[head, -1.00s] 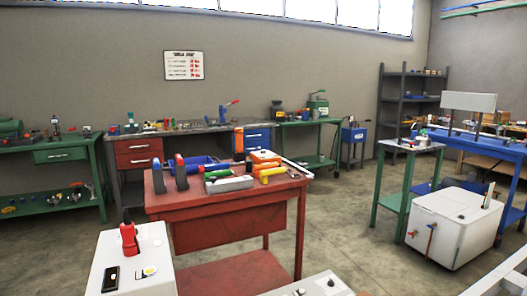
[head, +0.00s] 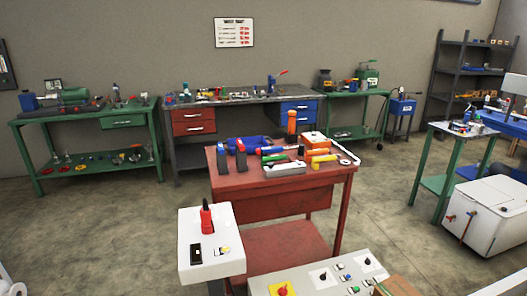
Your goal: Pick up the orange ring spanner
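I cannot pick out an orange ring spanner for certain at this size. The red workbench (head: 232,182) in the middle holds several tools, some of them orange. An orange upright piece (head: 291,122) stands at its back edge, and an orange and white block (head: 313,138) sits to the right of it. A yellow cylinder-shaped piece (head: 323,158) lies near the right front of the top. Neither of my grippers shows in the head view.
A white pedestal (head: 195,227) with a red-handled item stands front left of the red workbench. A control panel (head: 345,258) is in front. Green benches (head: 30,148), a dark shelf (head: 455,80) and a white chest (head: 498,205) stand around. Open floor lies to the left.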

